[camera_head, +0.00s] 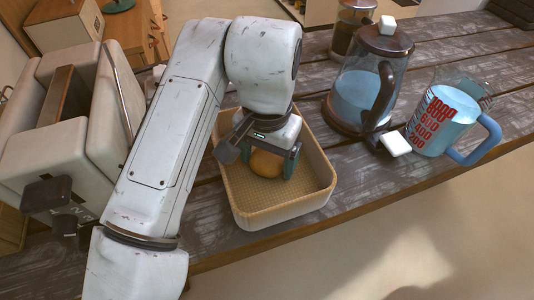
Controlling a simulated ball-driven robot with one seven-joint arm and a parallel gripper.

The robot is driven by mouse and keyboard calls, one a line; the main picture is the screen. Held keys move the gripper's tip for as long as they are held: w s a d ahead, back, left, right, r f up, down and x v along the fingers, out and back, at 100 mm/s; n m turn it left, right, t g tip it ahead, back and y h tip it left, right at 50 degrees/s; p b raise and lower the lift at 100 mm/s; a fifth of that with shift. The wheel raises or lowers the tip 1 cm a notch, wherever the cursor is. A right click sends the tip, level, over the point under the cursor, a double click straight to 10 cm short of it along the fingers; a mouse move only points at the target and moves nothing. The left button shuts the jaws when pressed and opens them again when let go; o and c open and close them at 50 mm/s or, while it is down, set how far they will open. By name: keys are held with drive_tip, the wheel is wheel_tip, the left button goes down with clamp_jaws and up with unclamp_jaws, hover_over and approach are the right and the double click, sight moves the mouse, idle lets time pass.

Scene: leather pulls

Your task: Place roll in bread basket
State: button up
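The roll (266,164) is a small brown-orange round piece. It sits between the fingers of my gripper (271,160), inside the outline of the bread basket. The bread basket (283,211) is a beige rectangular bin with a woven-looking floor, standing on the dark wooden table. My gripper reaches down into the basket from above, with one dark green finger on each side of the roll. The fingers look closed against it. I cannot tell whether the roll touches the basket floor. My arm hides the basket's back left part.
A white toaster (110,130) stands left of my arm. A glass kettle (362,85) and a measuring jug (440,122) with blue liquid stand to the right. A jar (350,27) is behind the kettle. The table's front edge (385,184) runs close by the basket.

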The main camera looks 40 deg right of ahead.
sight(268, 154)
drive_tip(key=shift+o, duration=0.9)
wheel_tip(268, 154, up, 12)
drive_tip(key=shift+r+p, duration=0.2)
drive_tip(key=shift+p, duration=0.2)
